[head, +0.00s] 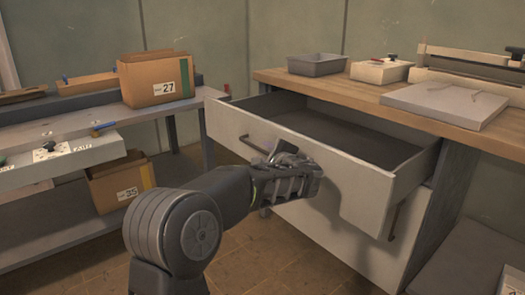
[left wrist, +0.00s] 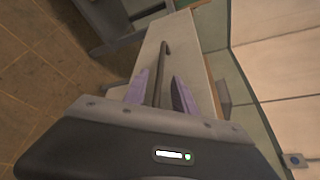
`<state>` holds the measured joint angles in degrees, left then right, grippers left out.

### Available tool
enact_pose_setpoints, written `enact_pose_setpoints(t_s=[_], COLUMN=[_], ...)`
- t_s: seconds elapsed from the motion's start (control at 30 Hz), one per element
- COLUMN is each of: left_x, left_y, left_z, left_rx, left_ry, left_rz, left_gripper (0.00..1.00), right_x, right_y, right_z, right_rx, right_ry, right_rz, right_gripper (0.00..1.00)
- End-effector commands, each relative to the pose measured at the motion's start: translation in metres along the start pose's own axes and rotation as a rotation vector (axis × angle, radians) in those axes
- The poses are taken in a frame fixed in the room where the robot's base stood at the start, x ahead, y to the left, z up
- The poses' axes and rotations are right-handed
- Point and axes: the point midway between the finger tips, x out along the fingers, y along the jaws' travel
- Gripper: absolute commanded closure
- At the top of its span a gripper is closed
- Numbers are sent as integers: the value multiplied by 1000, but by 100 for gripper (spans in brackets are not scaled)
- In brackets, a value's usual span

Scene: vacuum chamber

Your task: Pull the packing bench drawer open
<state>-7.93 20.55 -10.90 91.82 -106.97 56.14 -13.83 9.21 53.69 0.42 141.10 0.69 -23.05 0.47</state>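The packing bench (head: 345,92) stands at the right with a wooden top. Its upper drawer (head: 352,190) is pulled well out, and its dark empty inside shows. The drawer's dark bar handle (head: 253,146) is on the pale front, partly hidden by my left gripper (head: 285,158). In the left wrist view the handle (left wrist: 164,58) runs between the two purple fingers of my left gripper (left wrist: 161,77). The fingers stand apart with a visible gap to the bar. My right gripper is not in view.
A lower drawer with its own handle (head: 393,222) sits below, closed. A grey tray (head: 317,64) and a grey slab (head: 443,104) lie on the bench top. At the left, another table carries a cardboard box (head: 157,80). Floor is clear in front.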

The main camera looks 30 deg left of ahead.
Motion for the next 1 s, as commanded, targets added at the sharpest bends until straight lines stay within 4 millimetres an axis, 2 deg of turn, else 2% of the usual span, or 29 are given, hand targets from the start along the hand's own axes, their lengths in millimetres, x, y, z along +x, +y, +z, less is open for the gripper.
enact_pose_setpoints(t_s=[0.1,0.3,1.0], left_x=[-22,-46,-50], left_y=[-3,-1,0], left_z=[1,0,0], left_rx=[1,1,1], left_ry=[2,0,0], left_rz=[-1,0,0], left_gripper=[67,67,67], right_x=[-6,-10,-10], right_y=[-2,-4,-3], right_z=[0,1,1], right_rx=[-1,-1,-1], right_ry=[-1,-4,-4], right_rz=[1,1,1], right_gripper=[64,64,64])
